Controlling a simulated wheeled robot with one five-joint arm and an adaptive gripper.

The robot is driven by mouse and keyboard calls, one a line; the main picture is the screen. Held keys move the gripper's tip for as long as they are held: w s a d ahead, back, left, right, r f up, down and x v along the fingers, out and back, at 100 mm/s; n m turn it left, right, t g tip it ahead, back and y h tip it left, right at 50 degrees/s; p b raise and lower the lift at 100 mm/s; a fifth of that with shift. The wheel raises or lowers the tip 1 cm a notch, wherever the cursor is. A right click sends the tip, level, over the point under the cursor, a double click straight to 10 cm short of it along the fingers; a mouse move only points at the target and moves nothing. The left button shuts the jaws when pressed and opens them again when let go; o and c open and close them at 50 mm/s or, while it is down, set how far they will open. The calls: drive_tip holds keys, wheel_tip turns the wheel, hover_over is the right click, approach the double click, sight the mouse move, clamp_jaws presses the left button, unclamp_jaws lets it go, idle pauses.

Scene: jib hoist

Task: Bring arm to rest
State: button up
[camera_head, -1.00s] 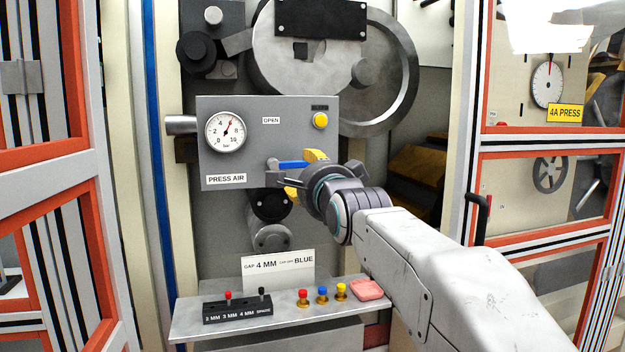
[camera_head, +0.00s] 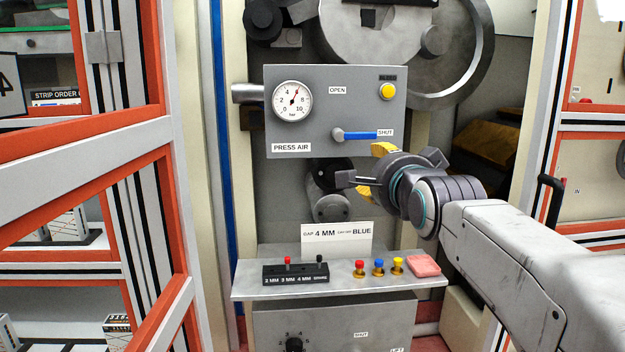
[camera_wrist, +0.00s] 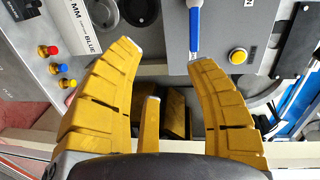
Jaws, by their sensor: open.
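My gripper (camera_head: 372,168) is open and empty in the head view, just below and in front of the grey press air panel (camera_head: 230,0) area's lower right corner. In the wrist view its yellow fingers (camera_wrist: 165,55) stand wide apart with nothing between them. The blue lever (camera_head: 362,135) on the panel lies level, its handle end at the SHUT label; it also shows in the wrist view (camera_wrist: 195,28), beyond the right fingertip. I cannot tell from the wrist view whether that fingertip touches it; in the head view the gripper looks apart from it.
A shelf (camera_head: 245,283) below holds a black block (camera_head: 295,274), red, blue and yellow knobs (camera_head: 379,267) and a pink pad (camera_head: 424,265). A gauge (camera_head: 292,101) and yellow button (camera_head: 388,91) sit on the panel. An orange-edged frame (camera_head: 160,90) stands left.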

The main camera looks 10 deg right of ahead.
drive_tip(key=s+f+n+g+p, duration=0.3)
drive_tip(key=s+f+n+g, duration=0.3)
drive_tip(key=s+f, duration=0.6)
drive_tip(key=s+f+n+g+p, duration=0.4)
drive_tip(key=s+f+n+g, duration=0.3)
drive_tip(key=s, duration=1.2)
wheel_tip(320, 180, down, 6)
drive_tip(key=n, duration=0.3)
drive_tip(key=shift+s+a+r+p, duration=0.15)
drive_tip(key=shift+a+r+p, duration=0.05)
drive_tip(key=shift+r+p, duration=0.1)
